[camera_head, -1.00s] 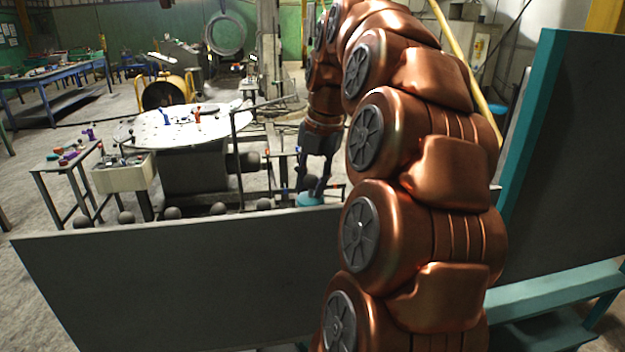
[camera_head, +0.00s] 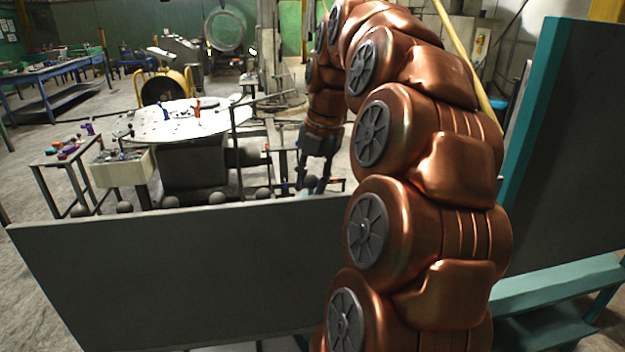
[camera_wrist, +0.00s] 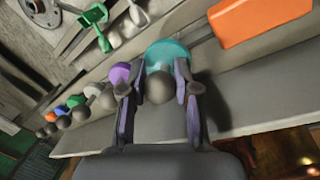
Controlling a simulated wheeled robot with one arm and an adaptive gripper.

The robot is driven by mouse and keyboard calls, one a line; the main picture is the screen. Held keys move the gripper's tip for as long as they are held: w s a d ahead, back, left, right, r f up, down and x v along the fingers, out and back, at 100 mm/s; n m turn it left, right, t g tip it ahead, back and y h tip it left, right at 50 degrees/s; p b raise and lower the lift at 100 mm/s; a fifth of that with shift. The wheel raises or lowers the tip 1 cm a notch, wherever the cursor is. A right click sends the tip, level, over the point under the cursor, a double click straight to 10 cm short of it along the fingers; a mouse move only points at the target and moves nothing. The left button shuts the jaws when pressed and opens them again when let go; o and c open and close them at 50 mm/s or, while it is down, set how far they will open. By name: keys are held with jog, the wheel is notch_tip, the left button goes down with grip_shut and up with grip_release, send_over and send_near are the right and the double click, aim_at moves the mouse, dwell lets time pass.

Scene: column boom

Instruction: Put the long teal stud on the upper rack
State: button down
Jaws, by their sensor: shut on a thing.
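The teal stud (camera_wrist: 168,53) shows in the wrist view as a wide teal end with a round grey knob toward me. My gripper (camera_wrist: 158,95) has its two fingers on either side of this knob and is shut on the stud. In the head view my gripper (camera_head: 314,184) points down just beyond the top edge of a grey panel, and the stud there is small and mostly hidden. I cannot tell which surface is the upper rack.
Grey knobs (camera_head: 170,202) line the far side of the grey panel (camera_head: 170,270). In the wrist view several coloured studs (camera_wrist: 76,103) stand in a row at left, and an orange block (camera_wrist: 250,22) is at right. A round white table (camera_head: 180,122) stands beyond.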

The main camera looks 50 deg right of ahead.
jog(key=shift+f+b, duration=0.9)
jog(key=shift+f, duration=0.65)
jog(key=c, duration=1.1)
grip_release()
jog(key=shift+c, duration=0.2)
jog(key=shift+r+p, duration=1.95)
jog(key=shift+r, duration=1.85)
jog(key=o, duration=0.6)
